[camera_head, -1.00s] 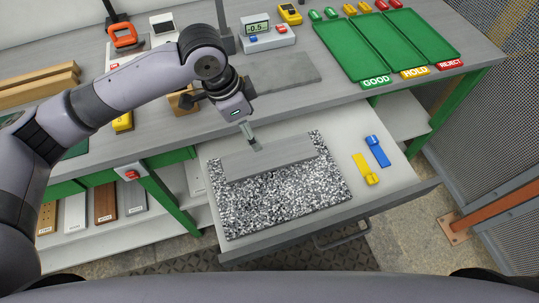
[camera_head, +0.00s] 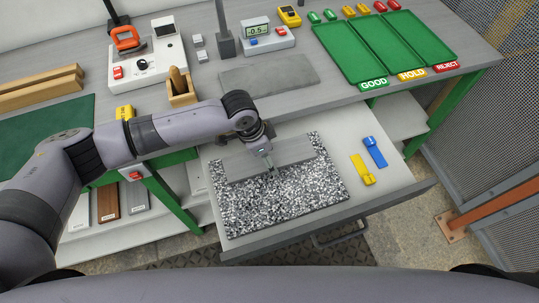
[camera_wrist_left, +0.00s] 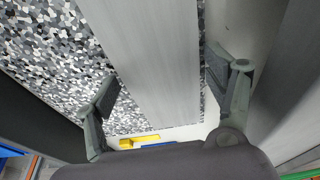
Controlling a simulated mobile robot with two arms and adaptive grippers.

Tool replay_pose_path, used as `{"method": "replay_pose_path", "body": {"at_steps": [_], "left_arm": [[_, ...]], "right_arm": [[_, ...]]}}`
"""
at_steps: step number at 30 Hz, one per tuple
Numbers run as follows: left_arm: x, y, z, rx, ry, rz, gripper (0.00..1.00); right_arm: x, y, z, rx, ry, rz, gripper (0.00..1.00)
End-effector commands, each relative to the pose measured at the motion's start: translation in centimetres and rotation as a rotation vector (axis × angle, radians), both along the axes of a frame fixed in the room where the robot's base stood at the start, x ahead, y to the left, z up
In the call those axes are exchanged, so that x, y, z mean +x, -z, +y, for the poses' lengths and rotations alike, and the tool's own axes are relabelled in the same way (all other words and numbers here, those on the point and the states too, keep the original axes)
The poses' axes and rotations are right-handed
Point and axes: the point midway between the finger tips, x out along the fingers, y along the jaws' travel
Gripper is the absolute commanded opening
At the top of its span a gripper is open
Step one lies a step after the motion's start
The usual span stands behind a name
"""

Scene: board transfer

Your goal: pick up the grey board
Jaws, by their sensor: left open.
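The grey board (camera_head: 298,150) is a long, flat, plain piece lying on a black-and-white speckled panel (camera_head: 290,205) in the pulled-out drawer. My left gripper (camera_head: 269,167) is over the middle of the grey board, pointing down, and hides a small part of it. In the left wrist view the grey board (camera_wrist_left: 155,50) runs between the two spread fingers of my left gripper (camera_wrist_left: 166,82), with a gap on each side. The gripper is open and holds nothing. My right gripper is not in view.
A yellow tag (camera_head: 362,170) and a blue tag (camera_head: 375,152) lie in the drawer (camera_head: 400,185), right of the panel. On the bench behind are a dark grey slab (camera_head: 268,75), a wooden block holder (camera_head: 181,90) and green trays (camera_head: 385,45).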

Motion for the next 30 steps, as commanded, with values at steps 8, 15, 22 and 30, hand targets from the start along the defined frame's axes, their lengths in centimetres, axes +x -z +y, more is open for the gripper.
{"method": "replay_pose_path", "body": {"at_steps": [8, 15, 22, 30], "left_arm": [[0.05, 0.36, -0.05, 0.0, 0.0, -0.001, 0.76], [0.05, 0.33, -0.05, 0.0, 0.0, -0.001, 0.6], [0.05, 0.31, -0.04, 0.0, 0.0, -0.001, 0.45], [0.08, 0.23, -0.08, -0.001, 0.0, -0.001, 0.31]], "right_arm": [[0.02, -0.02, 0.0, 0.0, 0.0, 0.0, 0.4], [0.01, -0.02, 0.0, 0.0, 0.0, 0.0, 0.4], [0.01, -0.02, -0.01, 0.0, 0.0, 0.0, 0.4], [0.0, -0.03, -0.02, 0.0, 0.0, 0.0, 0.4]]}}
